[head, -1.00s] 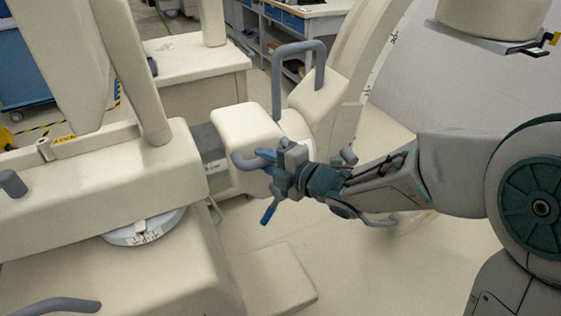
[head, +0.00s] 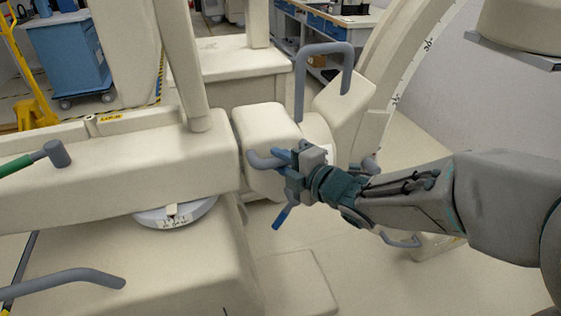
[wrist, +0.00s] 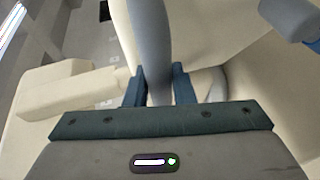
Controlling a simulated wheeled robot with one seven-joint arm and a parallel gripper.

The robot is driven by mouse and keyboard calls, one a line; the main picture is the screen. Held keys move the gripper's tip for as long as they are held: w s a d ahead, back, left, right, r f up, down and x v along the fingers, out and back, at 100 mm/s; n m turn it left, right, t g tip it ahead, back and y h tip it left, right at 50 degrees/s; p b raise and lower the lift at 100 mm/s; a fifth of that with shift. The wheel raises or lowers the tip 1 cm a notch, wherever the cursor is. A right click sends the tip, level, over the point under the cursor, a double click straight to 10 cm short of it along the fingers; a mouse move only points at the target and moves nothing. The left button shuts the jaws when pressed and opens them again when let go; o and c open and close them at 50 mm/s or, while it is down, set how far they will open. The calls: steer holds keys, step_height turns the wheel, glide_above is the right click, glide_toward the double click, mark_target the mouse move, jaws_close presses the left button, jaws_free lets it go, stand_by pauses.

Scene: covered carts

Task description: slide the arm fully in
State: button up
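The cream sliding arm's end block (head: 270,130) sits right up against the end of the cream housing (head: 120,180); no grey section shows between them. A grey handle (head: 258,159) sticks out from the block's near side. My gripper (head: 284,160) is at this handle. In the wrist view, its blue fingers (wrist: 160,88) lie on both sides of the grey handle bar (wrist: 150,35), shut on it. The big curved C-arm (head: 400,75) stands to the right of the block, with a grey hoop handle (head: 323,48) on top.
A round white dial (head: 176,216) sits under the housing. A grey lever (head: 65,283) juts out at the lower left. A blue cart (head: 70,55) and a workbench (head: 340,22) stand behind.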

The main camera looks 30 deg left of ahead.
steer(key=o, duration=0.3)
steer(key=shift+w+d, duration=0.1)
steer(key=shift+d, duration=0.05)
steer(key=shift+o, duration=0.2)
steer(key=shift+d+r, duration=0.15)
steer(key=shift+d, duration=0.3)
steer(key=v, duration=1.3)
steer(key=shift+s+p, duration=0.25)
steer(key=shift+p, duration=0.1)
steer(key=shift+a, duration=0.1)
